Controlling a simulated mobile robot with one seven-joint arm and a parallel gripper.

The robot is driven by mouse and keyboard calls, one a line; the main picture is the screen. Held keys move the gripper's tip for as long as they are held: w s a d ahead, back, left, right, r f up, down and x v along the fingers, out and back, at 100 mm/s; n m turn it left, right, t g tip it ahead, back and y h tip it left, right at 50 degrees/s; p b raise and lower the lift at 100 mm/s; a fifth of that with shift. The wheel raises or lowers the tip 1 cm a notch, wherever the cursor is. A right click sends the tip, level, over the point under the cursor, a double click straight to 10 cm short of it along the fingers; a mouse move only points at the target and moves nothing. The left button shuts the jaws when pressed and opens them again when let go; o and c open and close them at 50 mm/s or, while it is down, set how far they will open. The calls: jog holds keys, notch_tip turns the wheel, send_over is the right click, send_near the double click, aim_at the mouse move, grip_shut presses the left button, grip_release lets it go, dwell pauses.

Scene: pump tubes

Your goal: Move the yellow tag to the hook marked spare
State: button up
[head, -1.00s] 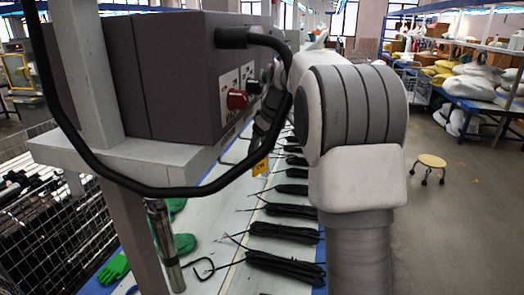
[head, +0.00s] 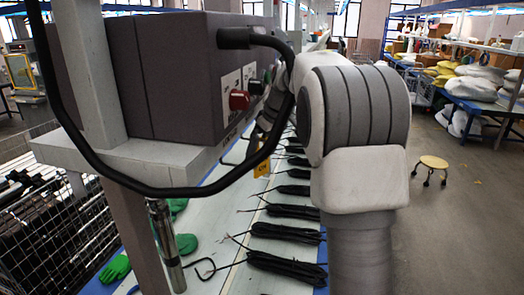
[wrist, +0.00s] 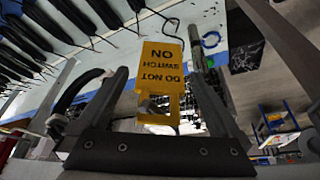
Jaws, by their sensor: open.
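The yellow tag (wrist: 160,73) reads "DO NOT SWITCH ON" and appears upside down in the wrist view. It has a cut-out at its lower end, where a small grey curved piece shows; I cannot tell whether this is a hook. My gripper (wrist: 160,70) is open, with one finger on each side of the tag and a visible gap to each. In the head view the tag (head: 262,168) shows small, below the control box and partly behind the black cable. My gripper is mostly hidden there by the cable and my arm. I cannot make out a hook marked spare.
A grey control box (head: 165,75) with a red knob (head: 239,99) stands at left on a light shelf (head: 120,158). A thick black cable (head: 150,190) loops in front of it. Black tube bundles (head: 285,232) lie along the bench below. A wire cage (head: 60,235) stands at left.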

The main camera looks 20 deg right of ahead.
jog(key=v, duration=1.7)
jog(key=shift+r, duration=0.25)
